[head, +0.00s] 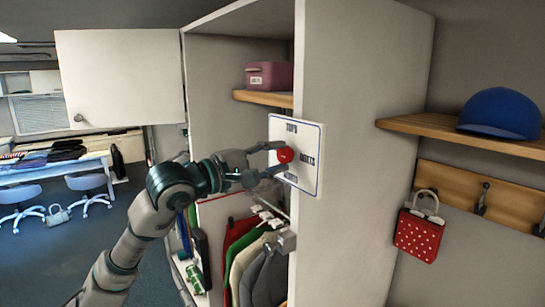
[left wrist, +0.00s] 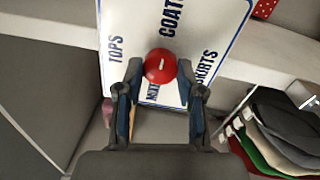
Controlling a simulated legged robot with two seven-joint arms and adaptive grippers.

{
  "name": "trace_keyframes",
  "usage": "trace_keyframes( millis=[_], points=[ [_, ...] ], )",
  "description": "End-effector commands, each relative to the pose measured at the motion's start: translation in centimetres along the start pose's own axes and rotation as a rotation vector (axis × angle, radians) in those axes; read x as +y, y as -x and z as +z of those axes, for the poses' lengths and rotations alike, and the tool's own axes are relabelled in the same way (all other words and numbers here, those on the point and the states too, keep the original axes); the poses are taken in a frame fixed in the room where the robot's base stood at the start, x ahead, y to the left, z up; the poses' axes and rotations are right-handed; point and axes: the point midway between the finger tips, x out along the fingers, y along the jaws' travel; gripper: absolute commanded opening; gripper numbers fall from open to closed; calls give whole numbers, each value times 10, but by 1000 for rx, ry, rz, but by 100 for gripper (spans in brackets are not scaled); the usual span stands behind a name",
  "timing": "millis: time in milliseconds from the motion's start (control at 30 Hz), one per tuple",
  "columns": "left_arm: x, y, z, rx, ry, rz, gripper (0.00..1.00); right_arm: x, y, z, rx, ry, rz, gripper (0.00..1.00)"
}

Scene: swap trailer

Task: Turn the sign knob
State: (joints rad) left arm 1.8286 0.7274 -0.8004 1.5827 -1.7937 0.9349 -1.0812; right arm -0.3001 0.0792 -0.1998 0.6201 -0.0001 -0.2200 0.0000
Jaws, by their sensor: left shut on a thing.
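The sign (head: 308,136) is a white board with a blue border, fixed on the edge of the wardrobe's upright panel. Its red round knob (head: 285,155) is in the middle, with words around it. In the left wrist view the knob (left wrist: 160,66) bears a small white mark. TOPS reads to its left, COATS above and SKIRTS to its right on the sign (left wrist: 205,28); the word below is partly hidden. My left gripper (head: 272,159) reaches in from the left, its two fingers on either side of the knob, shut on it. My right gripper is out of view.
The open wardrobe holds hanging clothes (head: 255,260) below the sign and a pink box (head: 269,75) on a shelf. An open white door (head: 122,77) is at left. A blue cap (head: 499,113) and a red dotted bag (head: 418,235) are at right.

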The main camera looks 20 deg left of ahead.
Motion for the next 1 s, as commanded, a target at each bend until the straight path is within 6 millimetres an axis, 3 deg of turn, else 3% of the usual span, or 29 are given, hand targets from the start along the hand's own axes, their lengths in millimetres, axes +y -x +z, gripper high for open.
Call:
trace_keyframes(
  millis=[400,433,500,533,867,1000],
  points=[
    [-1,-1,-1,3,-5,-2,3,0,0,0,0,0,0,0],
    [-1,-1,-1,3,-5,-2,43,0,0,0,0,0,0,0],
    [-1,-1,-1,2,-5,-2,60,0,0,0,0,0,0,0],
    [-1,-1,-1,2,-5,-2,64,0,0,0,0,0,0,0],
    [0,4,0,0,-6,0,64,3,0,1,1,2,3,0],
    [0,22,-1,2,-6,0,64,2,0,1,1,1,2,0]
  ],
)
